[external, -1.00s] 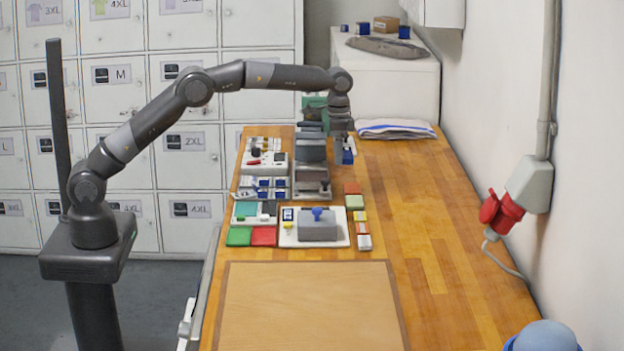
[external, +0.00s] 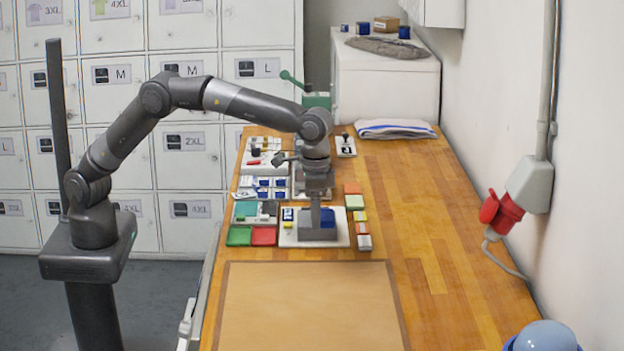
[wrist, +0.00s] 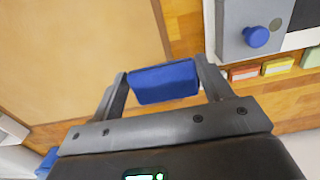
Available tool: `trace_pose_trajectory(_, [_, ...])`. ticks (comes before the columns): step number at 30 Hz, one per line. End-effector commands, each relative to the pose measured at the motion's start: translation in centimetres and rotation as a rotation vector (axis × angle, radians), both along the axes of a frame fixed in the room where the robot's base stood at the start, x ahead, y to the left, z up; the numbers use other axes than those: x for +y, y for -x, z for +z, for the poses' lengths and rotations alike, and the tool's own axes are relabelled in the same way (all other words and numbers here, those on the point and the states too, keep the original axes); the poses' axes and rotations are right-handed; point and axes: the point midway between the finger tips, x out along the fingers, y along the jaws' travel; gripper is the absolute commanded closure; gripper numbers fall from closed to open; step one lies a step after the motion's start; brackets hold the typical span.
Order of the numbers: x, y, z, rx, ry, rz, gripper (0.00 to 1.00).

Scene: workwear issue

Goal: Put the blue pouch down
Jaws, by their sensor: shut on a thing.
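The blue pouch (wrist: 163,83) is held between the two fingers of my gripper (wrist: 162,72) in the wrist view. It appears to be above the wooden worktop. In the external view my gripper (external: 326,224) points down in front of the grey block on the white board (external: 286,240), and a patch of blue shows at its fingers. I cannot tell there how high the pouch is. The wrist view shows the grey block (wrist: 236,42) with its round blue knob (wrist: 256,37), apart from the pouch.
A tan mat (external: 308,310) with a dark border lies at the near end of the worktop, clear. Red and green pads (external: 250,236) lie left of the white board, small coloured blocks (external: 360,226) right of it.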

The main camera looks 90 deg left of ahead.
Motion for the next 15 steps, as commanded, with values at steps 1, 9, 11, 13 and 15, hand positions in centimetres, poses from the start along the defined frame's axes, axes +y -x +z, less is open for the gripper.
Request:
trace_pose_trajectory(1, [-2.5, 1.4, 0.1, -0.001, 0.001, -0.009, 0.50])
trace_pose_trajectory(9, [-11.0, 7.3, 0.2, -0.001, 0.003, -0.001, 0.50])
trace_pose_trajectory(11, [-12.1, 8.2, 0.2, -0.001, 0.004, 0.001, 0.50])
trace_pose_trajectory(13, [-12.9, 8.8, 0.2, -0.001, 0.004, 0.003, 0.50])
trace_pose_trajectory(15, [-13.3, 9.1, 0.1, -0.001, 0.004, 0.005, 0.50])
